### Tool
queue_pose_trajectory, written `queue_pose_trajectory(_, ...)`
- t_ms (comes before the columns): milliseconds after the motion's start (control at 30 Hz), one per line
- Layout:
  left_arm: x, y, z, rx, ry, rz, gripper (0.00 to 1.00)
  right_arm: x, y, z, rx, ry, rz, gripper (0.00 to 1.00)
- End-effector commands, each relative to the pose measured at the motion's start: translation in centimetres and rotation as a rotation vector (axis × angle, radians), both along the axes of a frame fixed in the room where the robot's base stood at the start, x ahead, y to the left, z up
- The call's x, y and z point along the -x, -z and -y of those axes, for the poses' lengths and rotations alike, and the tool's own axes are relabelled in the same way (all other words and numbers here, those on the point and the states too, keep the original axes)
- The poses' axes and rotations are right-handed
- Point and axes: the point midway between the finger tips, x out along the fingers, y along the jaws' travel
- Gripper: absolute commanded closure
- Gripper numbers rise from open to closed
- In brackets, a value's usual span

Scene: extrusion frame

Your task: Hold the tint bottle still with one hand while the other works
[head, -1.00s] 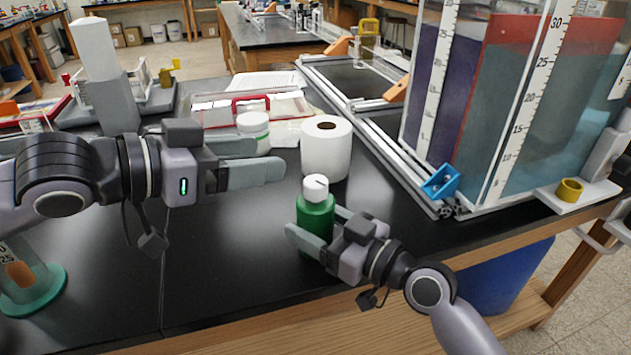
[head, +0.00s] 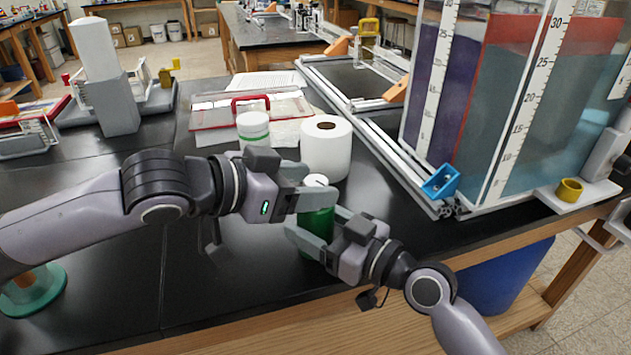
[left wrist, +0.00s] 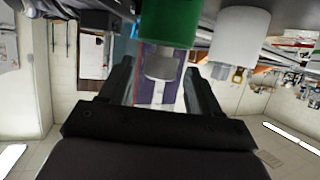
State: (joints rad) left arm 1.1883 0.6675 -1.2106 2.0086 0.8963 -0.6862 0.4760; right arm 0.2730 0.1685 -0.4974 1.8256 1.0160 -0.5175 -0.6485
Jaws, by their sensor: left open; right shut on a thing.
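The green tint bottle (head: 318,221) with its white cap (head: 315,181) stands upright near the table's front edge. My right gripper (head: 325,232) is shut on its lower body. My left gripper (head: 315,186) is open at the height of the cap, with its fingers reaching to either side of it; part of the cap and upper bottle is hidden. In the left wrist view the picture is upside down: the white cap (left wrist: 162,64) lies between the two open fingers, with the green bottle (left wrist: 168,22) above it.
A white paper roll (head: 326,150) stands right behind the bottle. A white jar with a green band (head: 253,130) stands behind my left gripper. A metal extrusion frame (head: 378,140) and a large tank with scales (head: 520,110) fill the right.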

Motion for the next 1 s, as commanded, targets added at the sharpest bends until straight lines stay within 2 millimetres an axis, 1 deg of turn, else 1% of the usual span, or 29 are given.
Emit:
queue_pose_trajectory(100,-0.6,0.4,1.0,0.001,0.0,0.002,0.37,0.0,-0.1,0.0,-0.001,0.0,0.001,0.71)
queue_pose_trajectory(200,-0.9,0.6,1.3,0.0,0.0,0.001,0.37,0.0,-0.1,0.0,-0.001,0.0,0.001,0.71)
queue_pose_trajectory(533,-1.0,0.7,1.5,0.0,0.001,0.002,0.37,0.0,-0.1,0.0,-0.001,0.0,0.001,0.71)
queue_pose_trajectory(567,-1.0,0.7,1.5,0.0,0.0,0.001,0.47,0.0,-0.1,0.0,-0.001,0.0,0.001,0.71)
queue_pose_trajectory(600,-1.0,0.7,1.5,0.0,0.0,0.001,0.6,0.0,-0.1,0.0,-0.001,0.0,0.001,0.71)
queue_pose_trajectory(700,-1.0,0.7,1.5,0.0,0.0,0.001,0.89,0.0,-0.1,0.0,-0.001,0.0,0.001,0.71)
queue_pose_trajectory(1000,-1.0,0.8,1.5,-0.004,0.015,0.0,0.89,0.0,-0.1,0.0,-0.002,0.0,0.001,0.71)
